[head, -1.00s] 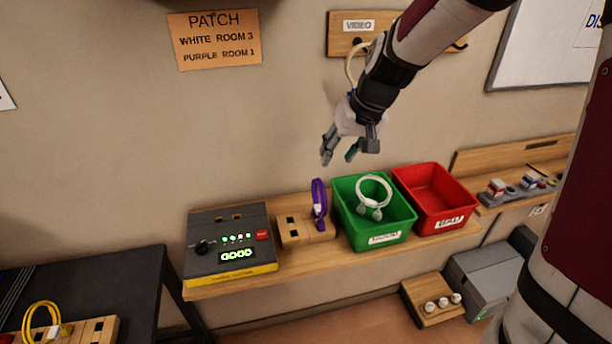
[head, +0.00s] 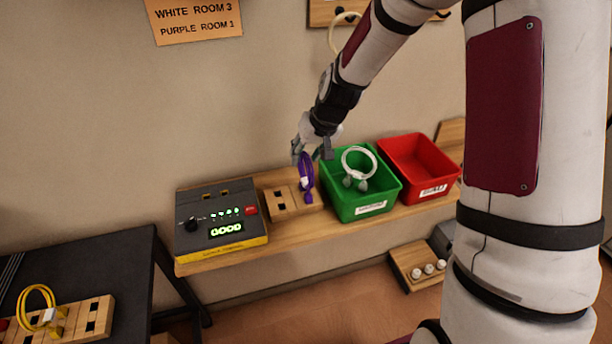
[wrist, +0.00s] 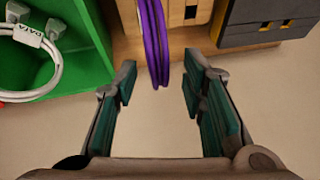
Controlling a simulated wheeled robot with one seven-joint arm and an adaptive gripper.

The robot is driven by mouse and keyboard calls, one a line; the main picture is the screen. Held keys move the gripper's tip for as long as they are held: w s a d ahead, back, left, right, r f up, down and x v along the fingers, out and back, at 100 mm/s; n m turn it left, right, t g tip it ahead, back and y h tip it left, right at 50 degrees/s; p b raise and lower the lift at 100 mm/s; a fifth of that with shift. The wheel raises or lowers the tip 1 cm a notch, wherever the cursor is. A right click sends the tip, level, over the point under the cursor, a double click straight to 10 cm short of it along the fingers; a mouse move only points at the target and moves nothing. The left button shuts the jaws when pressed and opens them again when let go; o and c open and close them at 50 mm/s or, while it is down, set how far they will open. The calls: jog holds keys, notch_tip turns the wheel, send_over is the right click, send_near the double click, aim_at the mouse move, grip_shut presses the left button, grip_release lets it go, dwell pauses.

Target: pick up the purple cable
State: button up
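The purple cable (head: 307,172) is a coiled loop standing upright at a wooden block (head: 281,203) on the shelf, between the grey tester box and the green bin. In the wrist view the purple loop (wrist: 154,38) hangs at the top middle, its end reaching between the tips of my gripper (wrist: 158,80). The fingers are spread on either side with gaps to the cable. In the head view my gripper (head: 312,152) is just above and behind the cable, partly overlapping its top.
A green bin (head: 365,208) holding a white cable (head: 359,166) stands close on the right, then a red bin (head: 422,190). The grey tester box (head: 220,222) reading GOOD is on the left. A yellow cable (head: 38,300) is on the dark table at lower left.

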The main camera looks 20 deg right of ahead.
jog(key=shift+x, duration=0.75)
jog(key=shift+c, duration=0.3)
grip_shut()
jog(key=shift+r, duration=0.1)
